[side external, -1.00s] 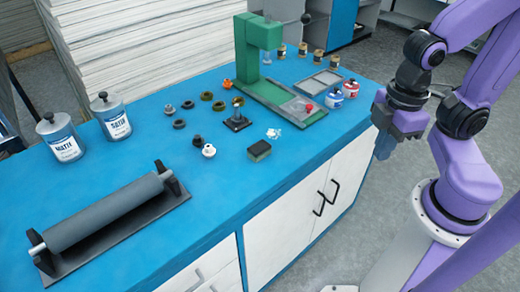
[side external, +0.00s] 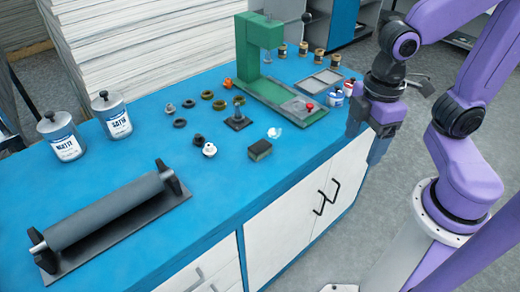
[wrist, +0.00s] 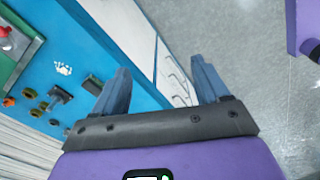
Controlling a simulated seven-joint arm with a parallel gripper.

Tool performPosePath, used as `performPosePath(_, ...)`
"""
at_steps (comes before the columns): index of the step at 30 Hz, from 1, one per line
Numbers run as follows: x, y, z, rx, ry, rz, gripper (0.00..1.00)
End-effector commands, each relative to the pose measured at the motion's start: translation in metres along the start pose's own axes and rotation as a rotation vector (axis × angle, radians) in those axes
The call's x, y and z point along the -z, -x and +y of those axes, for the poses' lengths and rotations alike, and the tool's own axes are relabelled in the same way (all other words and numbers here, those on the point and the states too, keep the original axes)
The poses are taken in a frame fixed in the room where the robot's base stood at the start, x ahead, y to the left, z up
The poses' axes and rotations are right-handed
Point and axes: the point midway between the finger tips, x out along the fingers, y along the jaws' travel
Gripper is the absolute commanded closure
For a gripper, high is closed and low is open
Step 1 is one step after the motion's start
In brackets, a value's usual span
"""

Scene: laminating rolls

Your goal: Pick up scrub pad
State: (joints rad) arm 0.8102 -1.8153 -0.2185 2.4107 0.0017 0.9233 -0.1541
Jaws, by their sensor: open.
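The scrub pad (side external: 260,150) is a small block, dark on top with a yellowish lower edge. It lies on the blue counter near its front edge, and in the wrist view it shows (wrist: 93,85) left of the left finger. My gripper (side external: 367,146) is open and empty. It hangs beyond the counter's front edge, to the right of the pad and well apart from it. In the wrist view its two blue fingers (wrist: 160,82) are spread, with the cabinet front and floor behind them.
A green press (side external: 262,62) stands behind the pad on the blue counter (side external: 225,200). A small black stand (side external: 238,119), white scraps (side external: 274,133) and several rings lie near the pad. A grey roller (side external: 105,212) and two cans (side external: 62,136) are at left.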

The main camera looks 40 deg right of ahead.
Motion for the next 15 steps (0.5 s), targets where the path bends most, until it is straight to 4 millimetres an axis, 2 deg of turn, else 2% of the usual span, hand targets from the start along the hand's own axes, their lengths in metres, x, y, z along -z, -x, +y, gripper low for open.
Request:
performPosePath(1,0.013,0.001,0.011,-0.001,0.015,-0.003,0.26)
performPosePath(6,0.05,0.002,0.048,-0.001,0.092,-0.008,0.26)
performPosePath(15,0.103,-0.002,0.123,0.001,0.225,-0.018,0.26)
